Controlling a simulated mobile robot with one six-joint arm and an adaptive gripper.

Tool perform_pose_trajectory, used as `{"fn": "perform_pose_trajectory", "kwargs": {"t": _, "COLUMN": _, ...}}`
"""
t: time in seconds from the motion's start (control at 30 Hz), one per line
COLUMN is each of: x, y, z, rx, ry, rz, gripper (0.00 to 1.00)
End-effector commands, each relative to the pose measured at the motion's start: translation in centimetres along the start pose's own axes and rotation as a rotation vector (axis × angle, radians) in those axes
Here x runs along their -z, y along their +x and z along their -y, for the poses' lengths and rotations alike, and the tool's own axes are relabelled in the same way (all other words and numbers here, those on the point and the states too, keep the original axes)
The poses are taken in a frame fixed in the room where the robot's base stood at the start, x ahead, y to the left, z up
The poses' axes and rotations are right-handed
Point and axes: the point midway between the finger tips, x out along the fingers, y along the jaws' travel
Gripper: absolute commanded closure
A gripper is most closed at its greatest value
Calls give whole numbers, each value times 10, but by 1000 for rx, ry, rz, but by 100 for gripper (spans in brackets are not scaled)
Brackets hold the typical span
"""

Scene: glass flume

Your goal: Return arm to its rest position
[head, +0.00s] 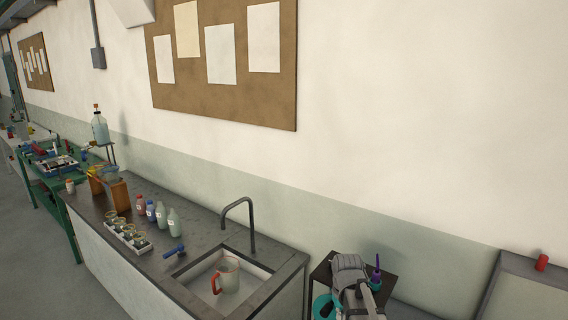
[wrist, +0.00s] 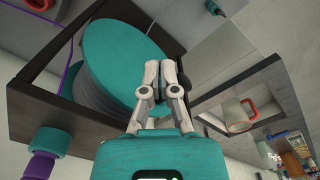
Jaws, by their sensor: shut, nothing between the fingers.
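My gripper (wrist: 162,66) shows in the wrist view with its two pale fingers together and nothing between them. My arm shows at the bottom of the head view, low over a small dark stand; its fingers cannot be made out there. I cannot tell whether the fingertips touch anything.
A sink (head: 185,271) holds a clear mug with a red handle (head: 226,276), under a curved tap (head: 251,226). Several bottles (head: 173,222) and a tray (head: 143,249) stand on the counter. A red object (head: 541,262) stands far right.

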Motion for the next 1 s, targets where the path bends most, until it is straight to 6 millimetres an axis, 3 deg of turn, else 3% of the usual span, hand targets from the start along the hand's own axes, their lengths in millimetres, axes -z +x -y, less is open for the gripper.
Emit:
{"fn": "perform_pose_trajectory", "kwargs": {"t": 0.03, "x": -20, "y": 20, "z": 3, "rx": 0, "ry": 20, "rz": 0, "gripper": 100}}
{"fn": "perform_pose_trajectory", "kwargs": {"t": 0.1, "x": -37, "y": 32, "z": 6, "rx": 0, "ry": 48, "rz": 0, "gripper": 100}}
{"fn": "perform_pose_trajectory", "kwargs": {"t": 0.4, "x": -91, "y": 70, "z": 15, "rx": 0, "ry": 144, "rz": 0, "gripper": 100}}
{"fn": "perform_pose_trajectory", "kwargs": {"t": 0.6, "x": -101, "y": 74, "z": 16, "rx": -1, "ry": 166, "rz": 0, "gripper": 100}}
{"fn": "perform_pose_trajectory", "kwargs": {"t": 1.0, "x": -100, "y": 73, "z": 16, "rx": 0, "ry": 166, "rz": 0, "gripper": 100}}
